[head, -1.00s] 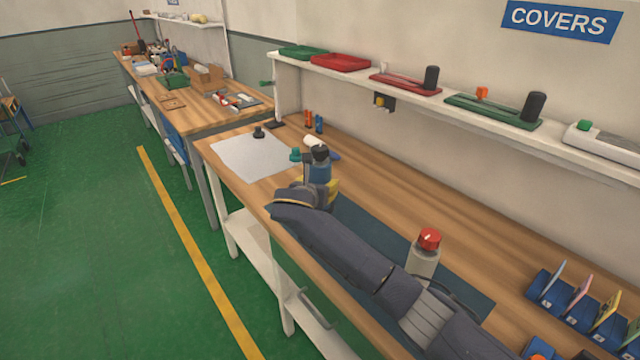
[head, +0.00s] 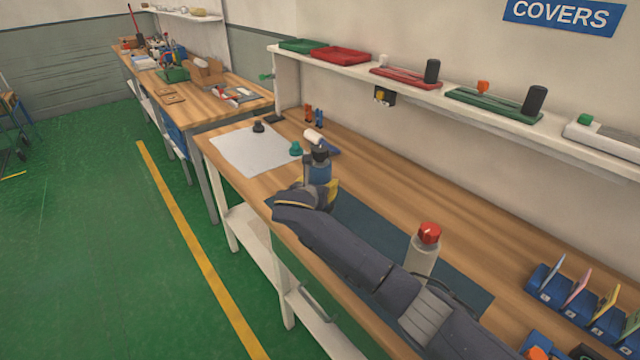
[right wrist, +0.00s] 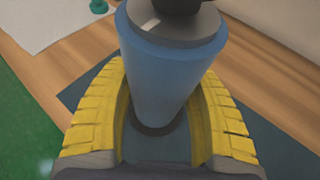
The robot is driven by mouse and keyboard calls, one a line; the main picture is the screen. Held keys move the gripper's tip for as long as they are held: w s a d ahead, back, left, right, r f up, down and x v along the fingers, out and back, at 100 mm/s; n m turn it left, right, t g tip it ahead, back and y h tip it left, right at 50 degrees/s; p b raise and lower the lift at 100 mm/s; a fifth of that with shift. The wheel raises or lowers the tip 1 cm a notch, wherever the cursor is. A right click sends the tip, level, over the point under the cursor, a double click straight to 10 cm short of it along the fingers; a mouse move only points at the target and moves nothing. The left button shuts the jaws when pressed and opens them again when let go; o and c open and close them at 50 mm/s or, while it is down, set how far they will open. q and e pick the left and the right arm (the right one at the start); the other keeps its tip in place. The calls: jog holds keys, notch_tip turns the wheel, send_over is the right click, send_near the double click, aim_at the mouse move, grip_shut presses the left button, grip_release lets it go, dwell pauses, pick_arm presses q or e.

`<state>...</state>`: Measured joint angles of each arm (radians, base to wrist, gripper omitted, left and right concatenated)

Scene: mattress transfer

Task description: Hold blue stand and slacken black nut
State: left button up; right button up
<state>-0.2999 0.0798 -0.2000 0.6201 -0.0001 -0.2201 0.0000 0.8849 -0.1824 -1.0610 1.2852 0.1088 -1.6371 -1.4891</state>
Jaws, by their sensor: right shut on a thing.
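The blue stand (head: 319,173) is upright on the near side of the workbench, at the left end of the dark blue mat (head: 365,228). The black nut (head: 320,154) sits on top of it. In the right wrist view the stand (right wrist: 165,75) fills the middle, with a grey disc on top and a dark part cut off at the top edge. My right gripper (right wrist: 163,95) is shut on the stand, one yellow finger on each side. In the head view its yellow finger (head: 331,193) shows beside the stand; my forearm hides the rest. My left gripper is not in view.
A red-topped grey post (head: 428,240) stands behind my right forearm. A white sheet (head: 245,152) lies to the left with a black knob (head: 258,126) and a teal knob (head: 296,148). Blue holders (head: 575,292) are at the right. The back of the bench is mostly clear.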

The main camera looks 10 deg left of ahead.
jog(key=shift+f, duration=2.5)
